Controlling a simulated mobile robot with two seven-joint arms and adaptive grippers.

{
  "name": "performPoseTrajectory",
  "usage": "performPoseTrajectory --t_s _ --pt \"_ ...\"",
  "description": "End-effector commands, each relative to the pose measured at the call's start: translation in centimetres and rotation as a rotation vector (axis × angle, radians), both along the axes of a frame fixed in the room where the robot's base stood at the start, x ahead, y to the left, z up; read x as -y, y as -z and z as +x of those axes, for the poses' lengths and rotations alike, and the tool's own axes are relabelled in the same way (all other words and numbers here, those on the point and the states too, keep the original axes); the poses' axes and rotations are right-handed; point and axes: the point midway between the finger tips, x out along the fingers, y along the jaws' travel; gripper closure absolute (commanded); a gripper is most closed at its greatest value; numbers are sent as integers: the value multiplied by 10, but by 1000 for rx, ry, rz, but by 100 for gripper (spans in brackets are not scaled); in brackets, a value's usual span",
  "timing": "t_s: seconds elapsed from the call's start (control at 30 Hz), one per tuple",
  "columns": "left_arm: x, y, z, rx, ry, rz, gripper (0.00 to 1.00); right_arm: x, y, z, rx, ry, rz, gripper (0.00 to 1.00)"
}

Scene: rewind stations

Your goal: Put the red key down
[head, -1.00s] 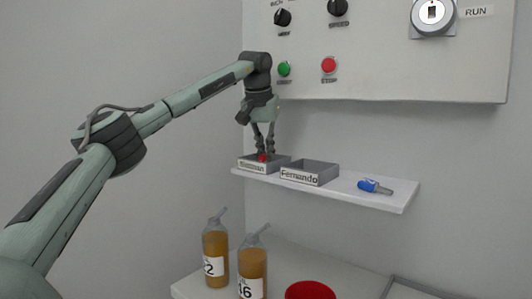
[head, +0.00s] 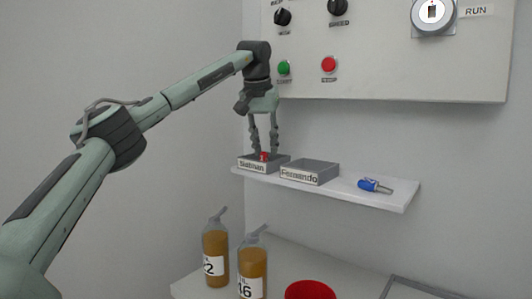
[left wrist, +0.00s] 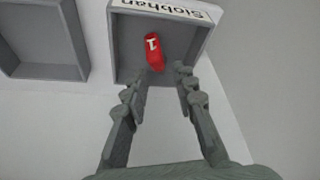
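The red key (head: 264,156) lies in the left tray, labelled Siobhan (head: 250,167), on the white shelf. In the left wrist view the red key (left wrist: 154,52) rests inside the grey Siobhan tray (left wrist: 126,45), with a white 1 on its red head. My left gripper (head: 264,151) hangs over this tray, fingers pointing down. Its fingers (left wrist: 160,80) are spread apart with nothing between them; the key lies just beyond the tips. The key's metal part is not visible. My right gripper is in neither view.
A second tray labelled Fernando (head: 310,173) stands right beside it, empty as far as I see. A blue key (head: 374,186) lies on the shelf (head: 345,190) further right. The control panel (head: 400,65) is above. Two bottles (head: 215,252) (head: 252,270) and a red container (head: 310,290) are below.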

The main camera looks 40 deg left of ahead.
Motion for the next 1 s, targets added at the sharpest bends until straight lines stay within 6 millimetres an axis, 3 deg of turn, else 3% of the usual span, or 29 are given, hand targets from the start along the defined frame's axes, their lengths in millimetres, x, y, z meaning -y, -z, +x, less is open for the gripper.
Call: performPoseTrajectory --t_s 0.2,0.4,0.6,1.0 --pt "7 -48 -17 4 1 -1 73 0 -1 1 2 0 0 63" --pt "10 -79 -29 3 1 1 73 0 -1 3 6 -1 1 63" --pt "11 -92 -34 2 0 1 73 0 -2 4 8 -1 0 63" --pt "12 -93 -35 1 1 1 73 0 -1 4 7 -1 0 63"
